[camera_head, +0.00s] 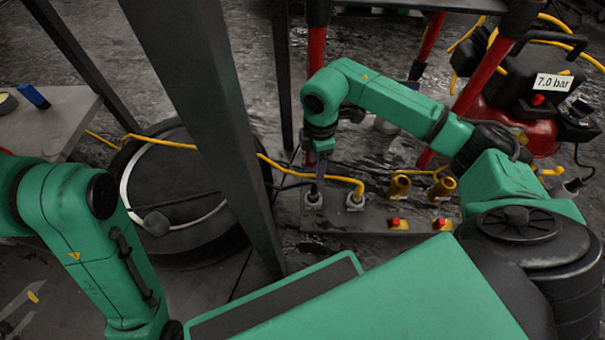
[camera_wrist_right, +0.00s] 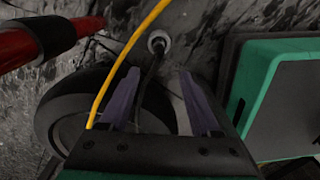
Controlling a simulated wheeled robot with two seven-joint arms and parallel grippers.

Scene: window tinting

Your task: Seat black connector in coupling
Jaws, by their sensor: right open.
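My right gripper (camera_head: 318,172) points down above the left end of a grey panel on the floor. In the right wrist view its two purple fingers (camera_wrist_right: 158,76) are apart, with a black cable (camera_wrist_right: 148,80) running between them. The cable ends at a round, light metal coupling (camera_wrist_right: 158,42) beyond the fingertips; the coupling also shows in the head view (camera_head: 313,199). The black connector appears to be at this coupling, but how deep it sits cannot be told. My left arm is at the left; its gripper is not in view.
A yellow hose (camera_head: 310,174) runs to a second coupling (camera_head: 354,201) beside the first, and crosses near the fingers. Yellow fittings (camera_head: 399,185) and red buttons (camera_head: 397,223) are further right on the panel. A dark post (camera_head: 205,120) and red frame legs (camera_head: 317,60) stand close by.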

